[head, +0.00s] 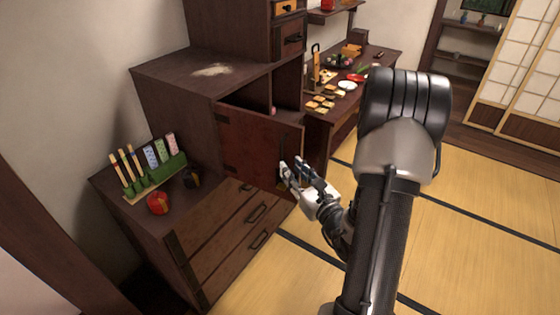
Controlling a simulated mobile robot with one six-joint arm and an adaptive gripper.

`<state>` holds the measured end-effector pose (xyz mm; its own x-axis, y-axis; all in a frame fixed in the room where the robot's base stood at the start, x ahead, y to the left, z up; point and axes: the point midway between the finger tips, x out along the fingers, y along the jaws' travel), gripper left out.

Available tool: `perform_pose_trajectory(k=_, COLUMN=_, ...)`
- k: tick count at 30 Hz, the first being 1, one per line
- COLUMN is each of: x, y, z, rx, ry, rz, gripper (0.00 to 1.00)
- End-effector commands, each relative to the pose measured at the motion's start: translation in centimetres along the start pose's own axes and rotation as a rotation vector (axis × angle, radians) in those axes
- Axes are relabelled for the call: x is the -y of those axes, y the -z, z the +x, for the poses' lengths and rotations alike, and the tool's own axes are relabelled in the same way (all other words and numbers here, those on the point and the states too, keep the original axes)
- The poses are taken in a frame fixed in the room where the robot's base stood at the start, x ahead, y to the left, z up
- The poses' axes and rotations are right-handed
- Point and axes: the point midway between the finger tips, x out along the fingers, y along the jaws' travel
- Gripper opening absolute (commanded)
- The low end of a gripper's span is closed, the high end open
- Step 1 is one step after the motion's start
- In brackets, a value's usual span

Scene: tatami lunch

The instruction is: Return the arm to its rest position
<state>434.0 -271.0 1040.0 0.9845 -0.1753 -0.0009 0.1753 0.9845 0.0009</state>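My gripper (287,172) is at the end of my arm, which reaches in from the lower right. It is in front of the right edge of a dark red-brown cabinet door (250,145). The door stands partly open, and a pinkish round thing (273,111) shows in the compartment behind it. The fingertips are close to the door's handle side; I cannot tell whether they touch it. The fingers are small here, and what lies between them is not clear.
Left of the door, a low chest (196,234) carries a green stand (160,178) and a red round object (157,203). Behind, a long table (381,60) holds food and dishes. Tatami floor (470,195) is clear at right.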

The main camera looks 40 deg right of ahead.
Motion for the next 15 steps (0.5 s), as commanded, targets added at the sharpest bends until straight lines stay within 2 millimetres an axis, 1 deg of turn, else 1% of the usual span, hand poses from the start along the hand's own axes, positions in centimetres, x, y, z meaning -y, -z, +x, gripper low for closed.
perform_pose_trajectory(k=7, x=-0.1, y=-0.1, z=0.1, rx=0.001, ry=-0.003, rz=-0.001, gripper=0.29)
perform_pose_trajectory(k=8, x=-0.3, y=-0.2, z=0.1, rx=0.002, ry=-0.011, rz=-0.003, gripper=0.29)
perform_pose_trajectory(k=10, x=-1.5, y=-0.9, z=0.4, rx=0.008, ry=-0.051, rz=-0.016, gripper=0.29)
perform_pose_trajectory(k=11, x=-2.4, y=-1.4, z=0.6, rx=0.013, ry=-0.083, rz=-0.025, gripper=0.29)
perform_pose_trajectory(k=13, x=-5.5, y=-2.9, z=1.0, rx=0.026, ry=-0.187, rz=-0.059, gripper=0.29)
perform_pose_trajectory(k=14, x=-7.2, y=-3.8, z=1.1, rx=0.032, ry=-0.244, rz=-0.079, gripper=0.29)
perform_pose_trajectory(k=15, x=-9.8, y=-4.9, z=1.1, rx=0.041, ry=-0.332, rz=-0.111, gripper=0.29)
